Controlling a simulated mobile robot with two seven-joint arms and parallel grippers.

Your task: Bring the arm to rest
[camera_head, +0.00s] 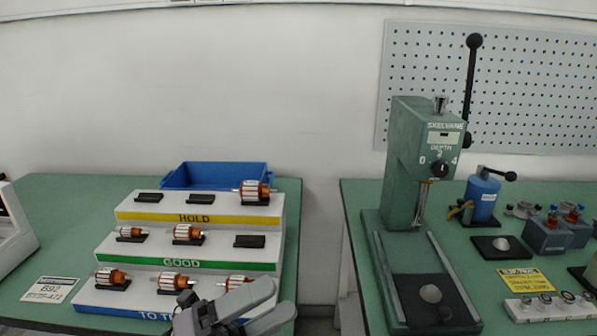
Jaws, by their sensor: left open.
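My left gripper (279,300) is at the bottom of the head view, in front of the lower right of a stepped white rack. Its grey fingers point right, spread apart, with nothing seen between them. The rack (150,218) has rows marked HOLD, GOOD and a partly hidden "TO T...". Copper-wound rotors lie on its steps: one on HOLD (254,192), two on GOOD, and several on the lowest step. The gripper covers part of the lowest step's front. I cannot tell whether it touches the rack. My right gripper is out of view.
A blue bin (214,174) stands behind the rack on the left green table (62,210). A gap separates it from the right table (358,215), which carries a tall green press (408,165), a blue device (482,198) and small fixtures. A printed card (50,289) lies at left.

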